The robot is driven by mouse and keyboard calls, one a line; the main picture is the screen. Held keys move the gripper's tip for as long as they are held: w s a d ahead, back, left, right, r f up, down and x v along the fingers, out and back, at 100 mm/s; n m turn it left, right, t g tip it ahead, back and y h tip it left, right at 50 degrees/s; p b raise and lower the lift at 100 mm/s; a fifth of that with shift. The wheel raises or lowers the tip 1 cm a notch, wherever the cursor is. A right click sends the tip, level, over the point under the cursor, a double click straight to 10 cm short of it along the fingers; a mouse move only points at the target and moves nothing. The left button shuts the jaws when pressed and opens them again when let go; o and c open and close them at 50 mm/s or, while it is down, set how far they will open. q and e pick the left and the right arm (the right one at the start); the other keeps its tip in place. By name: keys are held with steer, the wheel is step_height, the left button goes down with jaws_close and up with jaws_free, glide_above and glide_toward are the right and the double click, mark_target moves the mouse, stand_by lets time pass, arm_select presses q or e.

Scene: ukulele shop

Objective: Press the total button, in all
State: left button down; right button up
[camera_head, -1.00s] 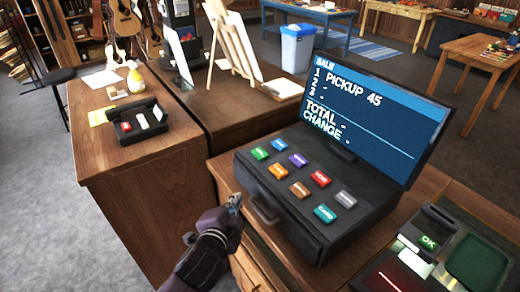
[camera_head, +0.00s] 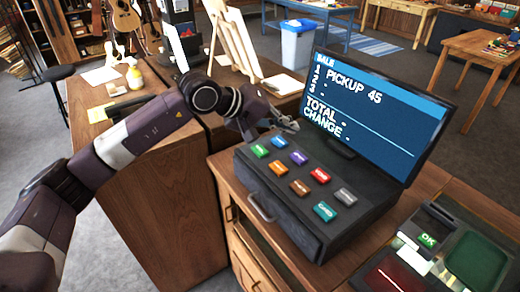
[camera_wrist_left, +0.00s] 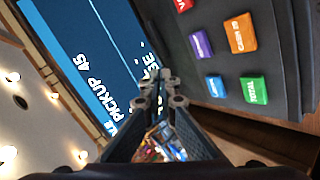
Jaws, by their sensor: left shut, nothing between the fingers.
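The cash register (camera_head: 300,222) is black with rows of coloured buttons. The total button (camera_head: 260,151) is the green one at its left corner; in the left wrist view (camera_wrist_left: 254,90) its label reads TOTAL. My left gripper (camera_head: 293,124) is shut and empty, above the back left of the register near the screen's lower left edge. It is apart from the total button, which lies to the right of the fingertips in the left wrist view. The screen (camera_head: 378,120) reads PICKUP 45, with dashes beside TOTAL and CHANGE. My right gripper is not in view.
Other buttons sit close by: blue (camera_head: 279,142), purple (camera_head: 299,158), orange (camera_head: 279,170) and several more. A card reader (camera_head: 428,236) and a green tray (camera_head: 478,262) lie at the right. An easel (camera_head: 232,45) stands behind on the wooden counter.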

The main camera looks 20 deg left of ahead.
mark_target(258, 151)
arm_select(q)
steer(key=w+a+m+y, duration=0.1)
steer(key=w+a+y, duration=0.1)
steer(key=a, duration=0.7)
steer(key=shift+w+r+y, duration=0.15)
steer(key=shift+r+y, duration=0.1)
steer(key=shift+y, duration=0.65)
steer(key=shift+f, duration=0.1)
step_height(258, 151, down, 8)
steer(key=b, duration=0.4)
steer(key=shift+f+b, duration=0.3)
steer(key=shift+b, duration=0.1)
steer(key=shift+f+b, duration=0.4)
steer(key=shift+b, duration=0.25)
